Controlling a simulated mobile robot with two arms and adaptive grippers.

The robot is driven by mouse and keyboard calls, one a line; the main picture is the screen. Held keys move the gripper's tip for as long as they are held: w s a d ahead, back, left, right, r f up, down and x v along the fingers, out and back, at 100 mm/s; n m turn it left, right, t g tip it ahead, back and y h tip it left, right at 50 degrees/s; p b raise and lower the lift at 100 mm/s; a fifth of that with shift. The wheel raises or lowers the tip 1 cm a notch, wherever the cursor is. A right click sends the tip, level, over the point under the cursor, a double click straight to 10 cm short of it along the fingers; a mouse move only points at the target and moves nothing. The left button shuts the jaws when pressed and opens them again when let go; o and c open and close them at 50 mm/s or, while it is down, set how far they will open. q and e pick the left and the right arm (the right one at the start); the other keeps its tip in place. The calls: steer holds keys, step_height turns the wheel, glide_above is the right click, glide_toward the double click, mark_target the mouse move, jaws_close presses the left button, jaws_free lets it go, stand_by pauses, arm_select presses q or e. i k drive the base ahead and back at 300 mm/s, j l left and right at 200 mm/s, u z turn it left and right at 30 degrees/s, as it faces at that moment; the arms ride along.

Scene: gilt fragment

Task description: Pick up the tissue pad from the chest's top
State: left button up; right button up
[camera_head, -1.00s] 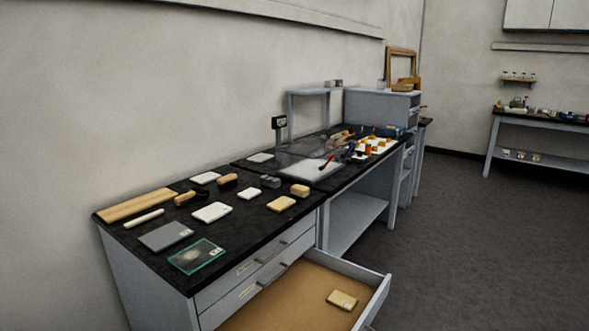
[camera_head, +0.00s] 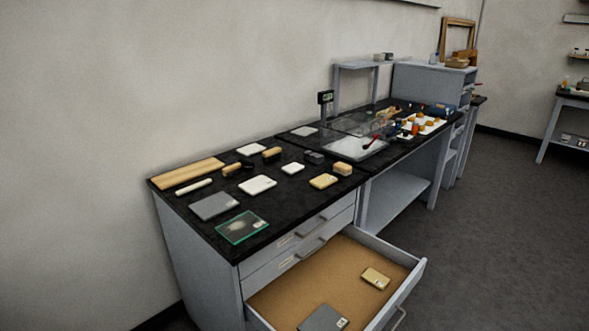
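The chest (camera_head: 194,252) stands in the middle of the view with a black top. Several flat pads lie on its top: a larger white one (camera_head: 257,185), a smaller white one (camera_head: 293,168), another white one (camera_head: 251,149) near the wall, a yellow one (camera_head: 323,181) near the front edge and a grey one (camera_head: 214,206). I cannot tell for sure which is the tissue pad; the white ones look most like it. Neither gripper is in view.
A greenish glass plate (camera_head: 242,227), a wooden board (camera_head: 187,173), a white rod (camera_head: 193,187) and small blocks share the top. An open drawer (camera_head: 346,252) juts out in front, holding a yellow pad (camera_head: 376,278) and a grey one (camera_head: 323,318). The floor (camera_head: 482,240) at right is clear.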

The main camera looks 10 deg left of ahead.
mark_target(294, 167)
steer(key=i+l+u, duration=0.3)
steer(key=l, duration=0.25)
steer(key=i+l+u, duration=0.35)
steer(key=l, duration=0.35)
steer(key=i+l+u, duration=0.3)
steer(key=l, duration=0.4)
steer(key=i+l+u, duration=0.2)
steer(key=l, duration=0.2)
steer(key=l+u, duration=0.15)
steer(key=l, duration=0.25)
